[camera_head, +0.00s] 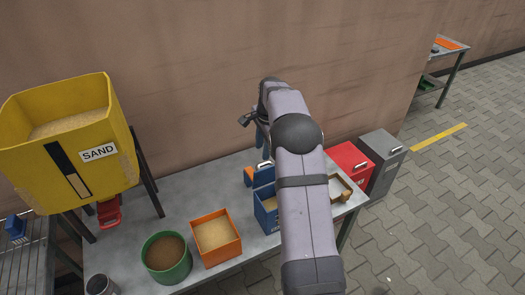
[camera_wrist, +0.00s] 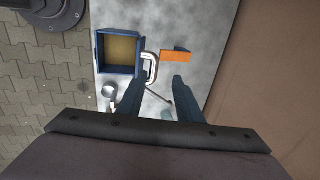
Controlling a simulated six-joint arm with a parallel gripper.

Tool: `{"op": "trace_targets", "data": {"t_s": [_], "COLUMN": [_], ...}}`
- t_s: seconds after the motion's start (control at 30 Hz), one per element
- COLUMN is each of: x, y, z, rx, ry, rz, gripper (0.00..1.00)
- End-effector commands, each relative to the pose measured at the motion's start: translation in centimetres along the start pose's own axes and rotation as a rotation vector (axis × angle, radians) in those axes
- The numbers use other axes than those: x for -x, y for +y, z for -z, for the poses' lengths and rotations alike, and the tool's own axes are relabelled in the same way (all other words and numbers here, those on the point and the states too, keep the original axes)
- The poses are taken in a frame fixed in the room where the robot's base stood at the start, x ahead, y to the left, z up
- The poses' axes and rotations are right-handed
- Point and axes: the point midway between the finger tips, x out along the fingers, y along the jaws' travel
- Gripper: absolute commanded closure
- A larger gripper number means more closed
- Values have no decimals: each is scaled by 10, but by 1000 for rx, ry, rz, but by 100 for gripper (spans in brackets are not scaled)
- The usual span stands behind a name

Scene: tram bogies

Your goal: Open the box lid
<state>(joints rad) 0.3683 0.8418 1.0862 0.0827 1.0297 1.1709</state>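A blue box (camera_head: 267,208) stands on the table, partly hidden by my arm. In the wrist view the blue box (camera_wrist: 98,55) is open at the top, with a tan inside. A blue panel (camera_head: 263,178) with a silver handle (camera_head: 265,164) stands upright at its back edge; I cannot tell surely that it is the lid. The silver handle also shows beside the box in the wrist view (camera_wrist: 152,57). My gripper (camera_wrist: 160,83) has its two dark blue fingers apart with nothing held, above the table close to the handle. The head view mostly hides it.
An orange block (camera_wrist: 176,55) lies by the handle. An orange box (camera_head: 217,256), green bucket (camera_head: 167,275) and yellow sand hopper (camera_head: 122,160) are to the left. Red (camera_head: 350,160) and grey (camera_head: 385,150) cases with handles stand at right. The wall is behind the table.

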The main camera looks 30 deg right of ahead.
Motion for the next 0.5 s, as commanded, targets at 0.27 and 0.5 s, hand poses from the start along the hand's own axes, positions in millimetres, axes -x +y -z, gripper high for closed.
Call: {"op": "trace_targets", "data": {"t_s": [0.27, 0.5], "x": [-1, 18], "y": [-1, -21], "z": [-1, -1], "rx": [2, 202], "ry": [1, 17], "rz": [4, 69], "gripper": [100, 100]}}
